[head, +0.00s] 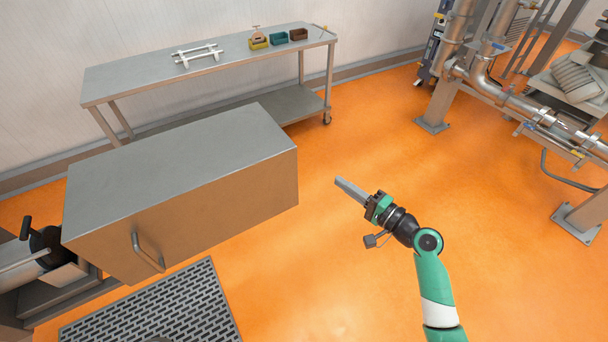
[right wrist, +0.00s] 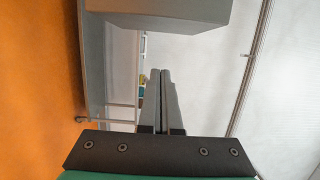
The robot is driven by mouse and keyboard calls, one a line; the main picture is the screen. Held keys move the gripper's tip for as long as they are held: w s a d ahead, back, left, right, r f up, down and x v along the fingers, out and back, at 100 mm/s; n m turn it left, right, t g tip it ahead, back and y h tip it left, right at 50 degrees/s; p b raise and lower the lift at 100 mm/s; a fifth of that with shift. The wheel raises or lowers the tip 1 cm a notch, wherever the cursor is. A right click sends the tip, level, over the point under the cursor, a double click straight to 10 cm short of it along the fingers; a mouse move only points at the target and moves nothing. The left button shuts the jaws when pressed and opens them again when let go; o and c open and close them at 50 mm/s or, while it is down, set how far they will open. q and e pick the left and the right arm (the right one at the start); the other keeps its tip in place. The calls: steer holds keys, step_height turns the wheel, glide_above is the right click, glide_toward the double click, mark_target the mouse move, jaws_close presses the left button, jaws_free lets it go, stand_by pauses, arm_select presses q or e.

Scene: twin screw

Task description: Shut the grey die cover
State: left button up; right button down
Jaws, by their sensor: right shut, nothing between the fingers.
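The grey die cover (head: 180,165) is a large box-shaped hood at the left of the head view, with a bar handle (head: 148,252) low on its front face. A grey box-like body, which looks like the cover, shows at the top of the right wrist view (right wrist: 165,14). I cannot tell what lies behind or under the cover. My right gripper (head: 339,182) is right of the cover and clear of it, over the orange floor. Its fingers are together and empty, and they also show in the right wrist view (right wrist: 160,72). My left gripper is out of view.
A steel table (head: 130,84) behind the cover carries a white rack (head: 197,54) and small coloured bins (head: 279,38). Machine parts (head: 45,245) show left of the cover. A floor grate (head: 150,310) lies in front. Pipework (head: 490,80) stands at right. Open floor surrounds my right gripper.

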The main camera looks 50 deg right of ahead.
steer(key=w+a, duration=0.3)
steer(key=w, duration=0.8)
steer(key=shift+a+b, duration=0.35)
steer(key=shift+b, duration=0.05)
